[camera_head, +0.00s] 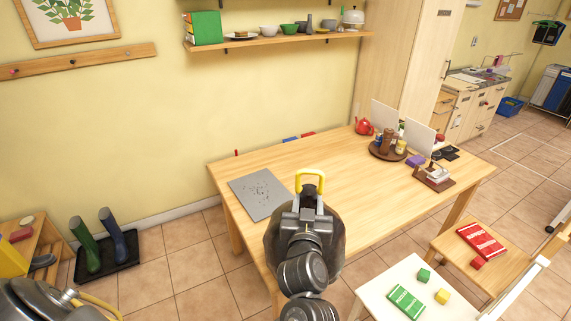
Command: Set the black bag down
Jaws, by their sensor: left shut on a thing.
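My left gripper (309,207) is in the middle of the head view, in front of the near side of the wooden table (330,165). It is shut on the yellow handle (311,178) of a dark, rounded thing, which looks like the black bag (337,238). The gripper and arm hide most of the bag; only its dark sides show. The bag overlaps the table's near edge in the picture. I cannot tell whether it touches the table or hangs free. My right gripper is not in view.
A grey mat (259,194) lies on the table's left end. A round brown tray (385,153) with jars, a red teapot (363,126) and a small stand (434,178) are to the right. The table's middle is clear. Chairs with boxes stand at lower right.

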